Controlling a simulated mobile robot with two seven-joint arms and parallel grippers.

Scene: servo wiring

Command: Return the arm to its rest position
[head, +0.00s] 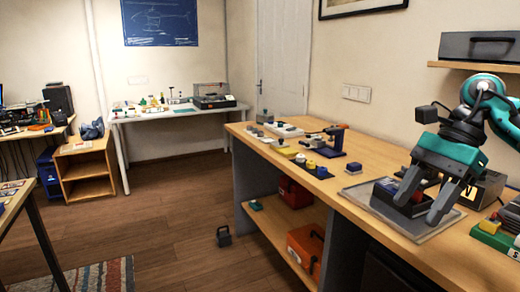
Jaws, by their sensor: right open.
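My right gripper (423,198) hangs over the near right part of the wooden workbench (365,185). Its two dark fingers are spread apart and point down. I see nothing held between them. A dark box-like device (385,190) with a red part lies on a grey tray (405,228) just below and behind the fingers, partly hidden by them. I cannot tell if the fingers touch it. The teal and black right arm comes in from the right edge. My left gripper is not in view.
A grey box (490,180) and a green case (492,238) stand right of the tray. A blue-based tool (330,150) and small parts sit farther back. Red (294,192) and orange (306,247) toolboxes are on the lower shelf. A dark box (480,47) sits on the wall shelf.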

